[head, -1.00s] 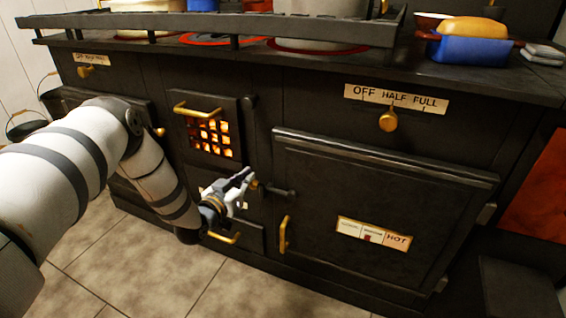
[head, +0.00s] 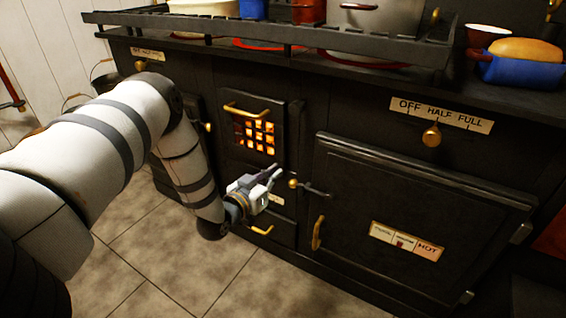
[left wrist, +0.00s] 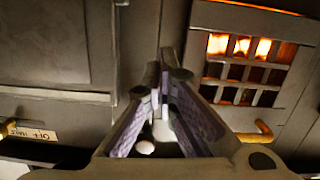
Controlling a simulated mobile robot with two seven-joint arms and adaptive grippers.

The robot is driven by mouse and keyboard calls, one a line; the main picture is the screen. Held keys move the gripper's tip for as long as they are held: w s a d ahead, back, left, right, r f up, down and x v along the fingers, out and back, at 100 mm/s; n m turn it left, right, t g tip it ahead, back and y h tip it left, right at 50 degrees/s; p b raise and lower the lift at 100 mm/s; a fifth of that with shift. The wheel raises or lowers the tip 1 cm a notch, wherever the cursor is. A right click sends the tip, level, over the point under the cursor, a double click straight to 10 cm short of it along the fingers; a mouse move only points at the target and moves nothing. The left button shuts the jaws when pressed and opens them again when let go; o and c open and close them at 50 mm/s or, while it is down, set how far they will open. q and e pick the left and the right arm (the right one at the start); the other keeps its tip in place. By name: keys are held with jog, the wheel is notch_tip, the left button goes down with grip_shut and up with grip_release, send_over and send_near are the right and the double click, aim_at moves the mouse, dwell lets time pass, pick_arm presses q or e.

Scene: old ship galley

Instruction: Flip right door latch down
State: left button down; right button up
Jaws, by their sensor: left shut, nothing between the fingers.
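The right door latch (head: 314,190) is a dark lever with a brass ball knob (head: 292,183) at its left end. It lies near level, sloping slightly down to the right, at the upper left edge of the right oven door (head: 420,195). My left gripper (head: 277,173) is just left of and slightly above the knob, seemingly a small gap away. Its fingers are together and hold nothing. In the left wrist view the fingers (left wrist: 162,72) point up the picture; a pale ball (left wrist: 144,147) shows between the finger links, perhaps the latch knob.
A fire door with a glowing grate (head: 254,133) and brass handle is left of the latch. A brass door handle (head: 318,233) is below it. The stove-top rail (head: 290,33) juts out above, with pots behind it. Tiled floor (head: 160,255) is clear in front.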

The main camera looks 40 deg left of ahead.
pick_arm(q)
jog(key=shift+p+v, duration=0.3)
jog(key=shift+v, duration=2)
